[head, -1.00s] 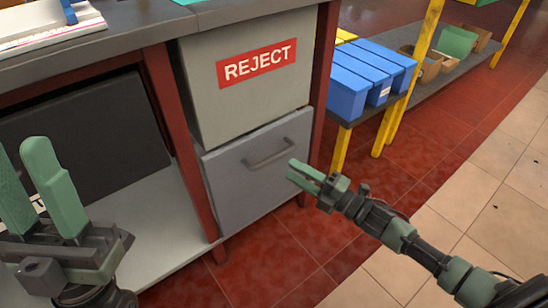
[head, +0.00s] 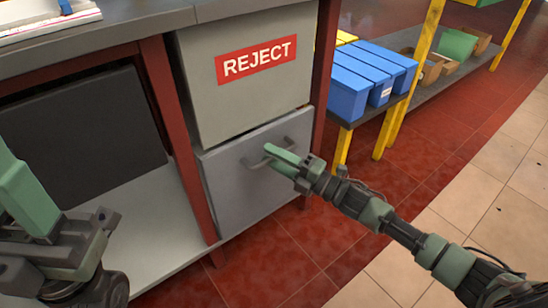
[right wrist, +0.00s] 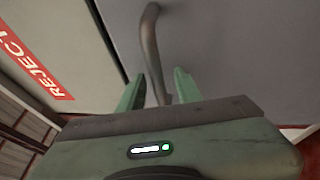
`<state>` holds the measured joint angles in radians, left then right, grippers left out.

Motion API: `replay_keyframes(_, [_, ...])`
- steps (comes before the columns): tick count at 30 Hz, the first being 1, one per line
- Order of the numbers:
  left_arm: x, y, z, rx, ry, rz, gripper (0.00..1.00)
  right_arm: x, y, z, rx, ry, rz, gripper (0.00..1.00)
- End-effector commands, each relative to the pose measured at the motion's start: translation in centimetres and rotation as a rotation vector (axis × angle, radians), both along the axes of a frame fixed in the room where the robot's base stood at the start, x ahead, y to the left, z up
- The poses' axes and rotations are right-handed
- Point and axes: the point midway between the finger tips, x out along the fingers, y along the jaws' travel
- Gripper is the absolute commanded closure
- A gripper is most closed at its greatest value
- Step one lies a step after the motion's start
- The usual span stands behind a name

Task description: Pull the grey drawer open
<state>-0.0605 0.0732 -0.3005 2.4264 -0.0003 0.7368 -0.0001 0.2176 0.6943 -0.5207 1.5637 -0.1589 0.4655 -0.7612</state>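The grey drawer (head: 236,190) is under the box with the red REJECT label, inside the dark red bench frame. Its front looks shut or nearly so. The bar handle (head: 257,160) runs across the upper part of the drawer front. My right gripper (head: 271,153) is at the handle in the head view. In the right wrist view its two green fingers (right wrist: 158,88) stand apart, with the handle (right wrist: 152,50) passing between them. I cannot tell whether the fingers touch the bar. My left gripper (head: 15,185) is at the left edge, partly cut off, away from the drawer.
The grey REJECT box (head: 250,95) sits right above the drawer. A dark red post (head: 180,140) stands left of it. Blue bins (head: 372,75) stand on a yellow-legged rack to the right. The red tiled floor (head: 290,250) before the drawer is clear.

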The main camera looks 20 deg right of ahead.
Motion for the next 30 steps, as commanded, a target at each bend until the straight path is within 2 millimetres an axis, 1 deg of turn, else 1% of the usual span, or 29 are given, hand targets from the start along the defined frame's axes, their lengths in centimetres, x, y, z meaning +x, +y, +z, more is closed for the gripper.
replay_keyframes(2, [0.0,0.0,0.02,0.0,0.0,0.0,0.64,-0.01,-0.01,0.0,0.001,0.001,0.0,0.66])
replay_keyframes(3, [0.0,-0.01,0.02,0.0,0.0,0.0,0.64,-0.01,-0.01,0.0,0.001,0.001,0.0,0.77])
replay_keyframes(5, [0.0,-0.01,0.02,0.0,0.0,0.0,0.64,-0.02,-0.01,0.0,0.001,0.001,0.0,0.94])
replay_keyframes(6, [0.0,-0.01,0.02,0.0,0.0,0.0,0.64,-0.02,-0.02,-0.01,0.001,0.001,0.0,1.0])
replay_keyframes(30, [0.03,0.01,-0.05,-0.001,0.004,0.0,0.64,-0.05,-0.03,-0.11,0.001,0.002,-0.001,1.0])
